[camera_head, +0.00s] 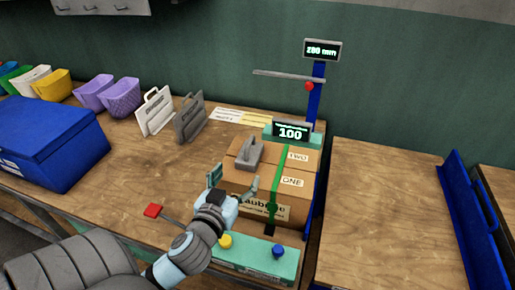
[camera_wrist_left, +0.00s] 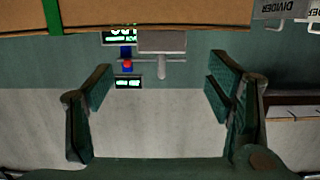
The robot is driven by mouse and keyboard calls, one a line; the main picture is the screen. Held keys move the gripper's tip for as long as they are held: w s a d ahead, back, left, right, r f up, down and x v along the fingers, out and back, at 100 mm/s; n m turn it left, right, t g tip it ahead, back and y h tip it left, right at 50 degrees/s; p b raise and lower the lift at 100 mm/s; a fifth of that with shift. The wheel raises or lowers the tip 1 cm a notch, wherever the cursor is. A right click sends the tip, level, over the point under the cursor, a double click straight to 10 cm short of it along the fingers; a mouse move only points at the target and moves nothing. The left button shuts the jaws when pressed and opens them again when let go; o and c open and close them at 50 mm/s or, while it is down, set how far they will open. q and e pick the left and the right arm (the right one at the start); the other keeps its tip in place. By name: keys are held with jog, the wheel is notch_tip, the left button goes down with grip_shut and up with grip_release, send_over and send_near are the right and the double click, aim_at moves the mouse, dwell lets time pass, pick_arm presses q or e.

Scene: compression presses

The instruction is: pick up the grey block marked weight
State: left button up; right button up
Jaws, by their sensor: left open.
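The grey block (camera_head: 249,153) with a raised handle sits on top of the cardboard box (camera_head: 240,185), near its left side; no marking on it is readable. In the left wrist view, a grey block shape (camera_wrist_left: 162,41) with a handle shows at the top middle, between the finger lines. My left gripper (camera_head: 233,184) is open and empty, in front of the box and below the block, apart from it. It also shows open in the left wrist view (camera_wrist_left: 160,82). My right gripper is not in view.
The box stands in a press with a green base (camera_head: 255,262), blue post (camera_head: 316,100) and a display reading 100 (camera_head: 290,132). White (camera_head: 154,111) and dark grey (camera_head: 189,118) dividers stand left. A blue crate (camera_head: 50,150) is farther left.

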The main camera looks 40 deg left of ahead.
aim_at(250, 151)
pick_arm(q)
jog(key=w, duration=0.1)
jog(key=w+a, duration=0.2)
jog(key=w, duration=0.1)
jog(key=shift+a+f, duration=0.15)
jog(key=shift+a, duration=0.1)
jog(key=x, duration=0.6)
jog(key=shift+w+d+p, duration=0.3)
jog(key=shift+w, duration=0.1)
jog(key=shift+w+a, duration=0.1)
jog(key=shift+w, duration=0.15)
jog(key=shift+f, duration=0.1)
grip_shut()
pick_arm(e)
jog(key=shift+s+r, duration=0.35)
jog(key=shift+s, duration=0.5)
